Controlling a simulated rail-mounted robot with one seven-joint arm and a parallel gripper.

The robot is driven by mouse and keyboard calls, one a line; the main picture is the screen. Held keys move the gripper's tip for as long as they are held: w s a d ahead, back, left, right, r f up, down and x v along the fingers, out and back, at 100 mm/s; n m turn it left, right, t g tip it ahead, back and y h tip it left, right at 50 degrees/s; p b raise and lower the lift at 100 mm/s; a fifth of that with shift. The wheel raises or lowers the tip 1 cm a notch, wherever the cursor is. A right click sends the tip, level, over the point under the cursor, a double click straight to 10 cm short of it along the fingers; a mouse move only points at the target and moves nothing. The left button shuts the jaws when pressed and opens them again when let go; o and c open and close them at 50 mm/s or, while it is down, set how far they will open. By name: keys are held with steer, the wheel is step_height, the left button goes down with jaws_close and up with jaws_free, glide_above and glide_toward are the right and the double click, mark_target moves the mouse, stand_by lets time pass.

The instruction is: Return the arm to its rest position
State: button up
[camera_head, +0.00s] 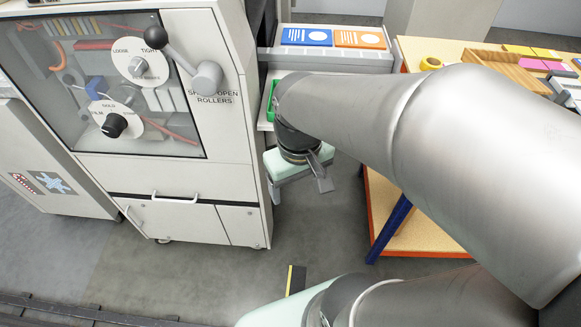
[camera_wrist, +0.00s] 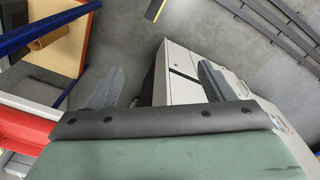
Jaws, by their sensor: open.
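My gripper (camera_head: 321,176) hangs at the end of my grey arm in the head view, just right of the white machine and over the floor. In the wrist view my gripper (camera_wrist: 158,86) shows two grey fingers spread well apart, with nothing between them. The lower cabinet of the white machine (camera_wrist: 182,90) shows beyond the fingers. My arm reaches in from the right of the head view and hides part of the worktable.
The white machine (camera_head: 228,150) has dials and a lever (camera_head: 207,78). Behind my wrist, a grey tray (camera_head: 330,61) holds a blue card (camera_head: 306,37) and an orange card (camera_head: 360,39). Floor (camera_head: 215,285) in front is clear.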

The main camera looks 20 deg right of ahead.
steer(key=shift+s+a+f+m, duration=0.1)
steer(key=shift+s+f+m, duration=0.25)
steer(key=shift+s, duration=0.3)
steer(key=shift+s+a+f+m, duration=0.1)
steer(key=shift+s+f+m, duration=0.05)
steer(key=shift+s+f, duration=0.4)
steer(key=shift+r, duration=0.1)
stand_by(1.4)
